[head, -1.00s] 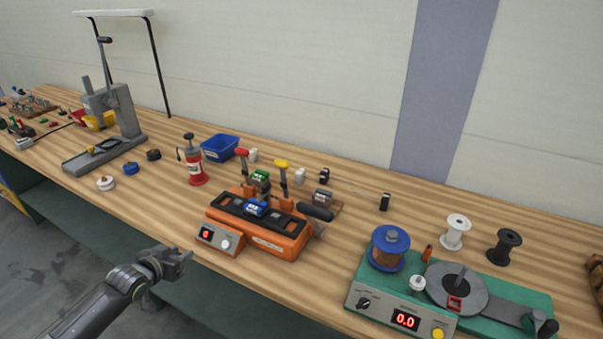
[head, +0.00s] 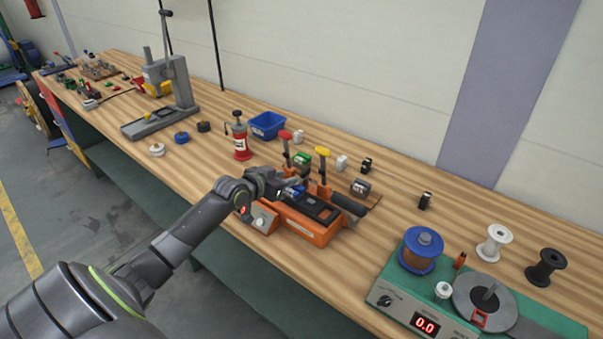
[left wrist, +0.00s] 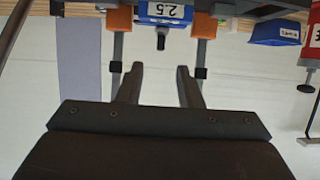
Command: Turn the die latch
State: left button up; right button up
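The orange die machine (head: 310,225) stands on the bench, with a blue block in its top (head: 293,192). In the left wrist view the block's white label reads 2.5 (left wrist: 164,11), and a small dark stub (left wrist: 161,40) sticks out from it; I cannot tell for sure that this is the latch. My left gripper (head: 276,184) is at the machine's left end, close to the block. In the left wrist view (left wrist: 159,80) its fingers are apart with nothing between them, pointing toward the block and short of the stub. My right gripper is not in view.
Red-handled (head: 285,137) and yellow-handled (head: 322,154) levers rise behind the block. A green spool winder (head: 390,292) stands to the right. The bench front between is clear.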

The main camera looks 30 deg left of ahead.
aim_at(302, 173)
pick_arm(q)
jog(key=shift+x, duration=4.3)
grip_shut()
